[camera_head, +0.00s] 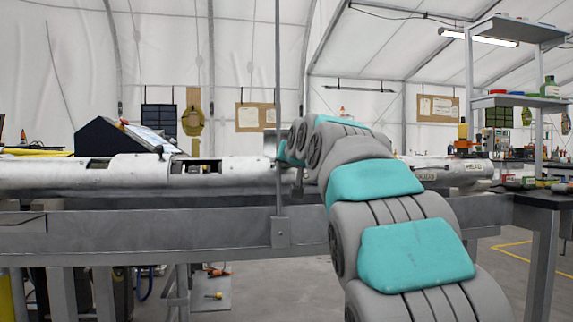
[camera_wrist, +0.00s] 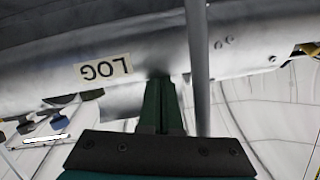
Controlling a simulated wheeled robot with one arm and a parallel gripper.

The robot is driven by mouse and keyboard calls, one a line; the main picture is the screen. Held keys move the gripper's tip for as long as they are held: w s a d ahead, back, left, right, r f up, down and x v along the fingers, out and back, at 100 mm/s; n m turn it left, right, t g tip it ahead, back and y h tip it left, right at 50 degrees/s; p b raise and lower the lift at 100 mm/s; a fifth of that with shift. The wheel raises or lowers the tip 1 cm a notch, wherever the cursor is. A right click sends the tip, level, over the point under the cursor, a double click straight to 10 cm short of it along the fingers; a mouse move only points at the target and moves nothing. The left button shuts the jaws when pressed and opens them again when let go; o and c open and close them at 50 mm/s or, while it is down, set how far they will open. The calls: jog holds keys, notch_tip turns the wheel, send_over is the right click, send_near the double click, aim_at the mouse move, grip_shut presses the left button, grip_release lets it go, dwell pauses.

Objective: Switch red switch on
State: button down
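No red switch can be made out in either view. A dark console (camera_head: 118,138) with a sloped, light panel stands at the left in the head view, behind the long white tube (camera_head: 235,172); its controls are too small to tell. My gripper (camera_wrist: 164,85) shows in the wrist view as two dark green fingers side by side, with no gap or held thing visible between them. Its tips are in front of the white tube (camera_wrist: 150,62), near a "LOG" label (camera_wrist: 103,68); I cannot tell if they touch it. In the head view my arm hides the gripper.
A thin vertical grey pole (camera_head: 278,90) stands close to my arm's end; it also passes right beside the fingers in the wrist view (camera_wrist: 197,60). A grey metal beam (camera_head: 150,232) runs across under the tube. Shelves (camera_head: 508,101) stand at the right.

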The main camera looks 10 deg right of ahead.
jog(key=shift+f, duration=0.15)
jog(key=shift+r+p, duration=0.4)
jog(key=shift+r, duration=0.15)
notch_tip(320, 180, up, 4)
jog(key=shift+s+d+f+p, duration=0.1)
jog(key=shift+s+p, duration=0.05)
jog(key=shift+p, duration=1.1)
jog(key=v, duration=0.9)
jog(key=shift+s+a, duration=0.25)
jog(key=shift+s, duration=0.05)
jog(key=shift+f, duration=0.15)
